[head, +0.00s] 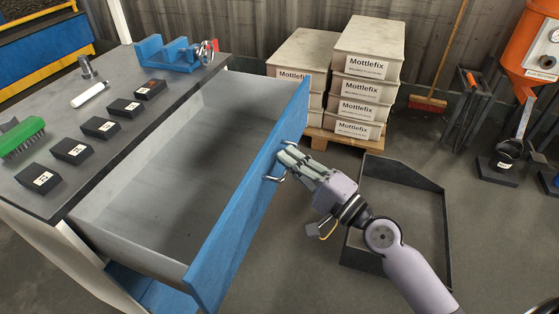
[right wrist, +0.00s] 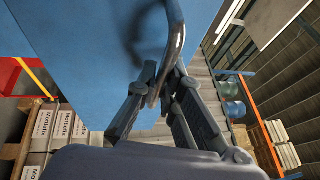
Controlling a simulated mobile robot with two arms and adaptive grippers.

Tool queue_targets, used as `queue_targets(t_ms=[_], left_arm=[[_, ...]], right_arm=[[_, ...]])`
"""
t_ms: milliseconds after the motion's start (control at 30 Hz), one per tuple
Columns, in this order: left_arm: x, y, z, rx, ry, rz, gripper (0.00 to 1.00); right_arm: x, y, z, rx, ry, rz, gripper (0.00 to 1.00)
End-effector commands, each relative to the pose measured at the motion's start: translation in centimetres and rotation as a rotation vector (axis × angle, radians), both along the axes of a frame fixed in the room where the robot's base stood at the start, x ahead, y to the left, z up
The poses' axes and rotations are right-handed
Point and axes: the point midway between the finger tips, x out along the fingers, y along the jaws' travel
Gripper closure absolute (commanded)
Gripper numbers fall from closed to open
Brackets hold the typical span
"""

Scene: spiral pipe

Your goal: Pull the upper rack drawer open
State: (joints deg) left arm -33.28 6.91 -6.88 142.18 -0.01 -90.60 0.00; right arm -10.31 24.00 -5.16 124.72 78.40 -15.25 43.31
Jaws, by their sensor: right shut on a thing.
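The upper rack drawer (head: 185,262) has a blue front and a grey inside, and it stands far out from under the dark bench top. Its inside looks empty. A metal bar handle (head: 274,178) sits on the outer face of the blue front. My right gripper (head: 285,160) is shut on this handle. In the right wrist view the fingers (right wrist: 160,90) close around the curved handle (right wrist: 174,45) in front of the blue drawer face (right wrist: 80,50). My left gripper is not in view.
The bench top (head: 130,105) carries several black numbered blocks, a green brush (head: 22,137) and a blue vise (head: 168,54). Mottlefix boxes (head: 365,65) stand on a pallet behind the drawer. A low dark tray (head: 446,225) lies on the floor beside my right arm.

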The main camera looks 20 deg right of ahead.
Motion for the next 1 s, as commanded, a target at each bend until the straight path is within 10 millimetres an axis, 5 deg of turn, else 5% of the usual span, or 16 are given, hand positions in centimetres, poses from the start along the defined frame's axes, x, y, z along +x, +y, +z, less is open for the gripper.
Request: queue_targets(t_ms=[367, 400, 700, 1000], left_arm=[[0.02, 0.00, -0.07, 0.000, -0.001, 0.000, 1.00], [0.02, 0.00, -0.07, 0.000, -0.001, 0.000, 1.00], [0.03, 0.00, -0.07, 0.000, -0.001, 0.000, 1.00], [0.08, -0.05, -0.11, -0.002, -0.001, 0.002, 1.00]], right_arm=[[-0.14, -0.08, -0.13, 0.002, 0.004, 0.003, 1.00], [-0.14, -0.08, -0.13, 0.002, 0.004, 0.003, 0.91], [-0.12, -0.10, -0.05, 0.000, 0.001, 0.001, 0.71], [-0.14, -0.15, -0.03, -0.001, 0.001, 0.000, 0.71]])
